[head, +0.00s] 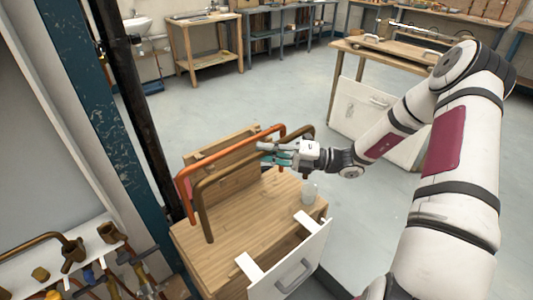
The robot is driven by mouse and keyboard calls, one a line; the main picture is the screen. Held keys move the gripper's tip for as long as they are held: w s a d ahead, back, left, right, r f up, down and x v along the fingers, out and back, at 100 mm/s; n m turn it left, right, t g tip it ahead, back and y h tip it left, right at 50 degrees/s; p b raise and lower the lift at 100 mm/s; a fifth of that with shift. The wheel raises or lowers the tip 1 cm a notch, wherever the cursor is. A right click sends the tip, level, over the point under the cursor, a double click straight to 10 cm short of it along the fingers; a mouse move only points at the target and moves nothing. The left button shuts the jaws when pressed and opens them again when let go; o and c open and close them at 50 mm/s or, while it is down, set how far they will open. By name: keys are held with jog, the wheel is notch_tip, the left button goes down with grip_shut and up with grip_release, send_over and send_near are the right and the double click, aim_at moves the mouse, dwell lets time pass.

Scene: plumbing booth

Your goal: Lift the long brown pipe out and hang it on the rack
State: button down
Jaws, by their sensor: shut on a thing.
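The long brown pipe (232,171) is a bent tube with a long top run and a leg coming down at its near left end. It stands over the wooden cabinet top (245,225). My gripper (272,152) reaches in from the right and is shut on the pipe's top run, right of its middle. The fingers hide a short stretch of it. An orange-red pipe (225,149) of similar shape runs close behind and to the left. I cannot tell whether the brown pipe's lower end touches the wood. No rack is clearly recognizable.
A small clear bottle (309,192) stands on the cabinet right of the pipes. A white drawer front (290,268) sticks out toward me. A shelf with pipe fittings (72,250) is at lower left, beside a dark post (135,110).

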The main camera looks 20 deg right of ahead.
jog(key=w+a+f+b, duration=0.1)
jog(key=w+a+b, duration=0.1)
jog(key=w+b, duration=0.3)
jog(key=shift+w+f+b, duration=0.25)
jog(key=shift+w+b, duration=0.05)
jog(key=shift+w, duration=0.45)
dwell(0.5)
jog(key=shift+f, duration=0.2)
dwell(0.3)
jog(key=shift+f+b, duration=0.45)
jog(key=shift+f, duration=1.45)
jog(key=shift+f+p, duration=0.15)
jog(key=shift+p, duration=0.15)
jog(key=c, duration=1.4)
grip_release()
jog(key=shift+c, duration=0.2)
